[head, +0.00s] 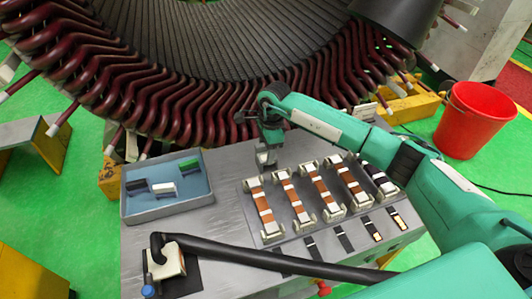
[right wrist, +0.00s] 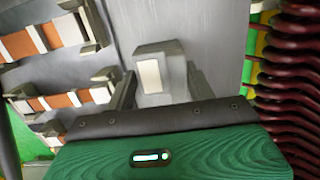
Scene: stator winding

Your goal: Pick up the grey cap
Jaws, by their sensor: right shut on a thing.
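My right gripper (head: 265,151) is above the metal table, between the blue tray and the rack of coil pieces. It is shut on the grey cap (head: 265,158). In the right wrist view the cap (right wrist: 155,60) is a grey block with a pale face, standing between the two fingers (right wrist: 160,88). Its lower part is hidden by the gripper body. From these views I cannot tell whether the cap touches the table. My left gripper is not in view.
A blue tray (head: 150,211) holds black, white and green blocks. A rack (head: 262,239) carries several orange-and-white banded pieces. A black bar (head: 240,256) crosses the table front from a white-topped device (head: 168,262). The large stator (head: 190,105) stands behind. A red bucket (head: 470,125) is at right.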

